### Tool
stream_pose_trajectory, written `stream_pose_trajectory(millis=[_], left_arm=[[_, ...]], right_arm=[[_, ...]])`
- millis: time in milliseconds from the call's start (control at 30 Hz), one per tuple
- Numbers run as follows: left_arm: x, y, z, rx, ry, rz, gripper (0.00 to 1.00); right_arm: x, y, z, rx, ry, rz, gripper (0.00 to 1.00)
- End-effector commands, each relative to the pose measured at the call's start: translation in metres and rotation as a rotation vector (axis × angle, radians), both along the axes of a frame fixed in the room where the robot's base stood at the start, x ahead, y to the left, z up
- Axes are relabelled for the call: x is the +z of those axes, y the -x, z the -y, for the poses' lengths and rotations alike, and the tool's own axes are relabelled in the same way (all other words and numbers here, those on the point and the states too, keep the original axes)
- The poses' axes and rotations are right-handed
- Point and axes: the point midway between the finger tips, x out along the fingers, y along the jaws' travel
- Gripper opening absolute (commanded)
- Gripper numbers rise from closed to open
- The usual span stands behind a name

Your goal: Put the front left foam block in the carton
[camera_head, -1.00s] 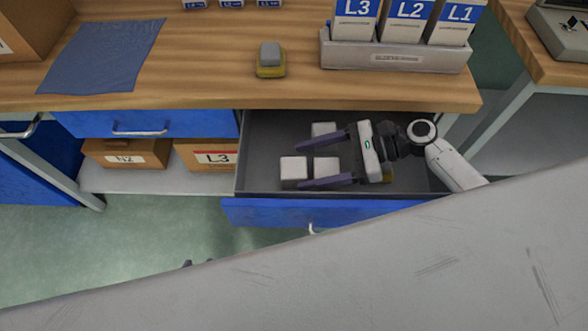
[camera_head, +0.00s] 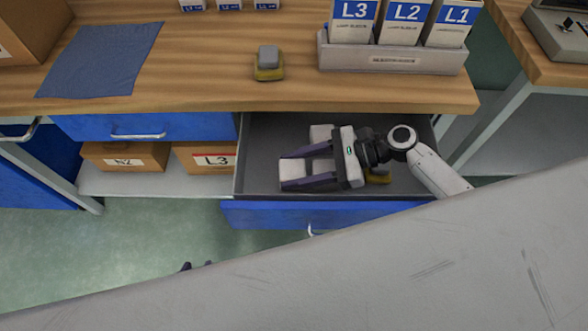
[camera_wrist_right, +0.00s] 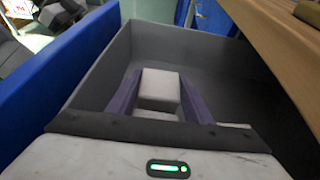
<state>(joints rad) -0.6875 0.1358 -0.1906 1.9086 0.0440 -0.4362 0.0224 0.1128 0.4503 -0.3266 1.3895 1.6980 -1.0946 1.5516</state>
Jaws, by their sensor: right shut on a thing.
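The front left foam block (camera_head: 291,170) is a white cube in the open drawer (camera_head: 285,128). My right gripper (camera_head: 283,170) reaches in from the right and is shut on it, with a finger on each side. The block shows between the fingertips in the right wrist view (camera_wrist_right: 160,85). A second white block (camera_head: 322,165) lies between the fingers nearer the palm. Another block (camera_head: 320,133) stands behind the far finger. Only dark tips of my left gripper (camera_head: 197,266) show above the grey surface. Which box is the carton is unclear.
A yellow thing (camera_head: 379,178) lies in the drawer beside the right gripper. Brown boxes (camera_head: 125,156) stand on the shelf to the left. On the bench are a blue cloth (camera_head: 100,58), a yellow and grey block (camera_head: 269,66) and a rack (camera_head: 390,58) of labelled boxes.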

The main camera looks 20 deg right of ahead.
Motion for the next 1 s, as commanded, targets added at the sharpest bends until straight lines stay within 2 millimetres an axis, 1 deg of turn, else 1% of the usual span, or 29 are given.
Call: stream_pose_trajectory(millis=[167, 300, 400, 533, 667, 767, 867, 933, 967, 1000], left_arm=[[0.008, 0.0, 0.0, 0.0, 0.0, 0.001, 0.31], [0.014, -0.001, 0.0, 0.0, 0.0, 0.002, 0.31], [0.016, -0.001, 0.0, 0.0, 0.0, 0.002, 0.31], [0.018, -0.001, 0.0, 0.0, 0.0, 0.002, 0.31], [0.019, -0.001, 0.0, 0.0, 0.001, 0.003, 0.31], [0.025, -0.001, 0.0, 0.0, 0.001, 0.003, 0.31], [0.037, -0.001, 0.0, 0.0, 0.001, 0.003, 0.31], [0.048, -0.001, 0.0, 0.0, 0.0, 0.002, 0.31], [0.047, -0.002, 0.0, 0.0, 0.001, 0.004, 0.31], [0.044, -0.003, 0.0, 0.001, 0.002, 0.008, 0.31]], right_arm=[[0.029, 0.0, 0.001, 0.001, 0.001, 0.006, 0.25], [0.058, 0.0, 0.001, 0.002, 0.002, 0.007, 0.25], [0.076, 0.0, 0.0, 0.003, 0.001, 0.006, 0.25], [0.092, -0.001, 0.001, 0.001, 0.002, 0.004, 0.25], [0.099, 0.0, 0.0, 0.0, 0.001, 0.003, 0.25], [0.105, -0.001, 0.0, 0.0, 0.001, 0.002, 0.25], [0.118, -0.001, 0.0, 0.0, 0.001, 0.002, 0.25], [0.13, -0.001, 0.0, 0.0, 0.001, 0.002, 0.25], [0.133, -0.001, 0.0, 0.0, 0.001, 0.005, 0.25], [0.14, -0.001, 0.001, 0.002, 0.002, 0.01, 0.25]])
